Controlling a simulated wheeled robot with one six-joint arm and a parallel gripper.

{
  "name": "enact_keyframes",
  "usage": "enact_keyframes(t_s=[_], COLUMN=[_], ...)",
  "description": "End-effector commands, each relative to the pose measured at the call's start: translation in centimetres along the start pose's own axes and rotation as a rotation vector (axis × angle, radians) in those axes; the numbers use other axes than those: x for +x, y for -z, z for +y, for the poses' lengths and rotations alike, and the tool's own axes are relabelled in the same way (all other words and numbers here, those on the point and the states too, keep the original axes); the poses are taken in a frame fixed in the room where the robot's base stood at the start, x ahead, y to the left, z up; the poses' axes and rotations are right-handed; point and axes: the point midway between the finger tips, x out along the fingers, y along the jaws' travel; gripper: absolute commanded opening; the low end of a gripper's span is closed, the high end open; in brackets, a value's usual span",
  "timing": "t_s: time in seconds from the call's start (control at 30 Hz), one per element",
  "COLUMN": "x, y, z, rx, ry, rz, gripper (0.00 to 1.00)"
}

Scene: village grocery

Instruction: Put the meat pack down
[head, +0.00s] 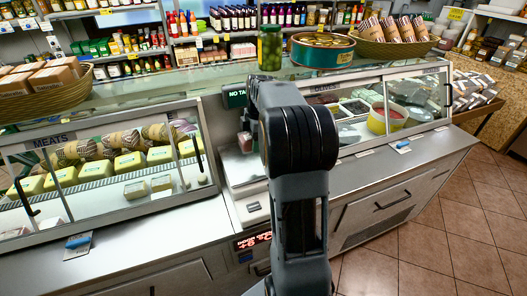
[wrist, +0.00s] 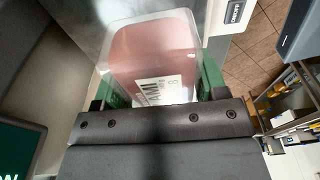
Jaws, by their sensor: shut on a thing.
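The meat pack (wrist: 150,48) is a clear pack with pink meat and a white label with partly readable letters, "AMI". It fills the middle of the wrist view. My gripper (wrist: 155,85) is shut on it, with a green finger on each side. In the head view a small reddish part of the pack (head: 245,141) shows at the left edge of my arm, above a steel scale plate (head: 238,170). My arm hides most of my gripper there. I cannot tell whether the pack touches the plate.
A glass case marked MEATS (head: 110,165) stands left, another glass case (head: 390,105) right. A jar of pickles (head: 270,48), a green tin (head: 322,52) and baskets stand on the upper ledge. A lit price display (head: 253,242) is on the counter front. The steel counter (head: 150,245) front left is mostly bare.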

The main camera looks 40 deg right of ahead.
Motion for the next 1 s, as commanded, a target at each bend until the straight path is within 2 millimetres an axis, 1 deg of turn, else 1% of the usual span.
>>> enact_keyframes(t_s=[0.03, 0.2, 0.47, 0.57, 0.7, 0.8, 1.0], x=[0.9, 3.0, 4.2, 5.0, 6.9, 7.7, 8.0], y=[-0.8, -2.7, -3.8, -4.6, -4.7, -4.8, -4.8], z=[0.2, 0.8, 1.2, 1.4, 1.4, 1.4, 1.4], rx=[0.002, -0.001, -0.005, -0.002, -0.004, -0.005, -0.005], ry=[0.006, 0.004, 0.002, 0.004, 0.004, 0.003, 0.002], rz=[0.002, 0.001, 0.001, 0.001, 0.002, 0.001, 0.001], gripper=[0.35, 0.35, 0.35, 0.35, 0.35, 0.35, 0.35])
